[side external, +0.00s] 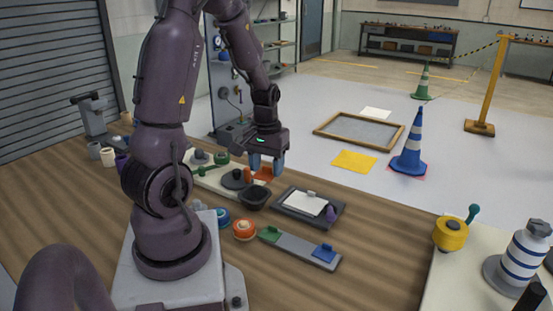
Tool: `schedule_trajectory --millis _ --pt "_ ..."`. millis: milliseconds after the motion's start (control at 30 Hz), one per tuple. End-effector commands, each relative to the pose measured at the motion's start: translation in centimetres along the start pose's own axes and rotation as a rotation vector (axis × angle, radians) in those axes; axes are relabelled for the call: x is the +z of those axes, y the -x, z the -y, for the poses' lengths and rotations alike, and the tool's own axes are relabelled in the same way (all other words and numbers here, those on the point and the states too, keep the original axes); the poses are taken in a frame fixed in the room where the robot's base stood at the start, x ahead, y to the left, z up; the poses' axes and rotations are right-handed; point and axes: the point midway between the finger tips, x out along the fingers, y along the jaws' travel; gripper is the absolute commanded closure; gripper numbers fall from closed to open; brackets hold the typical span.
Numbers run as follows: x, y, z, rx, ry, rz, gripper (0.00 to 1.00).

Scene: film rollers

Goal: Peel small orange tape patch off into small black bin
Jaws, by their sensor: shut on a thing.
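My gripper (266,168) points down over the work board at the middle of the table, its blue-grey fingertips a little behind the bin. It is shut on the small orange tape patch (264,174), which shows at and just below the fingertips. I cannot tell whether any of the patch still touches the board. The small black bin (256,199) stands open on the table, just in front of the gripper and slightly left of it. The inside of the bin is too dark to make out.
A pale board (212,180) with rollers lies behind the bin. A dark clipboard with white paper (302,203) lies to the right. An orange tape roll (244,229) and a grey strip with green and blue patches (299,250) lie in front.

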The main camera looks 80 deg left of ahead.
Motion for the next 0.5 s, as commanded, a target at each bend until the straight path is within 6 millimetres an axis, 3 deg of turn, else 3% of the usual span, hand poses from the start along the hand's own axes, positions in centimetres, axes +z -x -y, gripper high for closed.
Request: schedule_trajectory --millis 100,300,500 --pt "-2.0 -2.9 3.1 -0.004 0.146 0.004 0.73" --pt "-5.3 -6.1 7.0 -0.006 0.328 -0.006 0.73" --pt "-7.5 -6.4 7.8 -0.005 0.382 -0.013 0.73"
